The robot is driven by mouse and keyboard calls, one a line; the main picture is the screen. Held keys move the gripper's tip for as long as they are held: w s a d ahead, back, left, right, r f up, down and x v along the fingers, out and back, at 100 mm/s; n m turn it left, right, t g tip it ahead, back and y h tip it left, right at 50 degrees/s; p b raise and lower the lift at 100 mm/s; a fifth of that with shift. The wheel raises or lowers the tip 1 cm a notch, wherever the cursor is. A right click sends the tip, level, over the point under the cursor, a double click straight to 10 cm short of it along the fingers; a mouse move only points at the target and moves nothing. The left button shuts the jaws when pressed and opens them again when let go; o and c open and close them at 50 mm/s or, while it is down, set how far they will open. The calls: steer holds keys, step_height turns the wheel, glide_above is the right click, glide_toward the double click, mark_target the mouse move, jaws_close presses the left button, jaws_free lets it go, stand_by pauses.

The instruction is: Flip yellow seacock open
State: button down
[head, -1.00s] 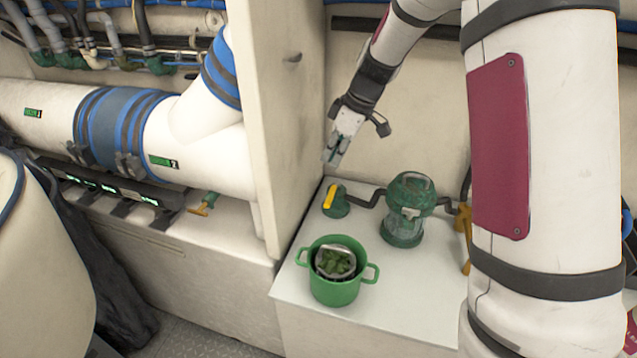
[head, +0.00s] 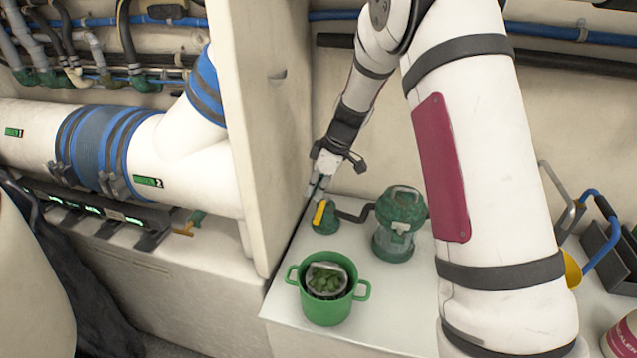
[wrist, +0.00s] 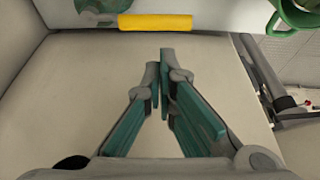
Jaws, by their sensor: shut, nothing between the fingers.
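The yellow seacock handle (head: 319,212) sits on a green valve body (head: 327,221) at the back left of the white counter, beside the upright partition. In the wrist view the handle (wrist: 155,22) is a yellow bar lying across the top, just beyond my fingertips. My gripper (head: 319,188) reaches down from above, close over the seacock. In the wrist view my gripper (wrist: 160,60) has its teal fingers drawn together at the tips, with nothing held. A small gap shows between the fingertips and the handle in the wrist view; contact is not clear in the head view.
A green strainer (head: 400,222) with a clear bowl stands right of the seacock, joined by a dark pipe. A green pot (head: 327,310) with green contents stands in front. The partition (head: 270,120) rises close on the left. A grey caddy (head: 608,250) is at far right.

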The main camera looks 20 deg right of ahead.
mark_target(319, 212)
steer(key=shift+x, duration=2.65)
steer(key=shift+s+d+n+b, duration=0.15)
steer(key=shift+s+n+b, duration=0.05)
steer(key=shift+n+b, duration=0.1)
steer(key=shift+s+d+n+b, duration=0.15)
steer(key=shift+d+n+b, duration=0.05)
steer(key=shift+n+b, duration=0.1)
steer(key=shift+s+d+n+g+b, duration=0.5)
steer(key=shift+d+n+b, duration=0.3)
steer(key=shift+n, duration=0.3)
steer(key=shift+w+d+n+g+b, duration=0.15)
steer(key=shift+d+n+g+b, duration=0.55)
steer(key=shift+d+n, duration=1.9)
steer(key=shift+w+d+n+g+b, duration=0.1)
steer(key=shift+d+n+g+b, duration=0.2)
steer(key=shift+d+n+g, duration=1.55)
steer(key=shift+d+n+t, duration=0.65)
steer(key=shift+d+t, duration=0.1)
steer(key=shift+d, duration=0.05)
